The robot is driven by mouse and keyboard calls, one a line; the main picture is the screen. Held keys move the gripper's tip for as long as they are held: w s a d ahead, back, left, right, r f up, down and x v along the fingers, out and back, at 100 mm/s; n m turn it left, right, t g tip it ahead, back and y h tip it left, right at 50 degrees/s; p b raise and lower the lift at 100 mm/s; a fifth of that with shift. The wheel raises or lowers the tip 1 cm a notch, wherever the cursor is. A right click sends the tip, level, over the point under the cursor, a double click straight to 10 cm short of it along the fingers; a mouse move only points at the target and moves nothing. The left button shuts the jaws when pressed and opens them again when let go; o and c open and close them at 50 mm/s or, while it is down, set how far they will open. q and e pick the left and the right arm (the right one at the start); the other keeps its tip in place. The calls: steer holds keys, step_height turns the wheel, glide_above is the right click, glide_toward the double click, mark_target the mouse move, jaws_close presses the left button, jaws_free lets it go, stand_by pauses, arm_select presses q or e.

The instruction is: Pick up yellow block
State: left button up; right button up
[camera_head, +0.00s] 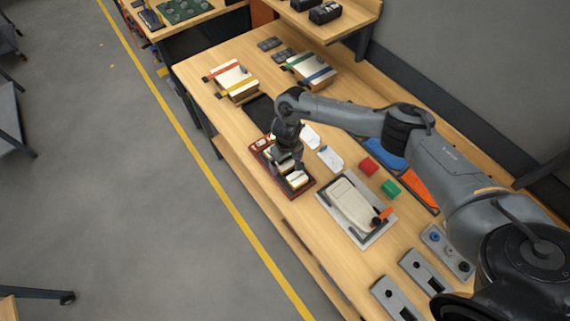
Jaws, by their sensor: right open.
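My right gripper (291,167) is over a dark red tray (291,193) near the front edge of the wooden bench, pointing down, with its jaws open. Pale and brownish items (298,178) lie in the tray, partly hidden by the gripper. I cannot make out a yellow block; it may be hidden behind the gripper. A red block (369,166) and a green block (390,188) lie on the bench to the right of the tray. My left gripper is not in view.
A grey board with a cream device (352,203) lies right of the tray. White cards (330,159) lie behind the tray. Blue (385,153) and orange (421,188) bins are at the back. Strapped stacks (236,82) stand farther left. Grey fixtures (398,300) lie at lower right.

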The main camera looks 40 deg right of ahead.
mark_target(288, 165)
steer(key=shift+f, duration=0.8)
steer(key=c, duration=1.1)
steer(key=shift+r, duration=0.15)
steer(key=shift+c, duration=0.2)
steer(key=shift+r, duration=0.55)
steer(key=r, duration=0.3)
steer(key=shift+s+r, duration=0.1)
steer(key=shift+s, duration=0.2)
steer(key=s+r+p, duration=0.3)
steer(key=s+r, duration=0.3)
steer(key=s, duration=0.5)
steer(key=shift+r, duration=0.2)
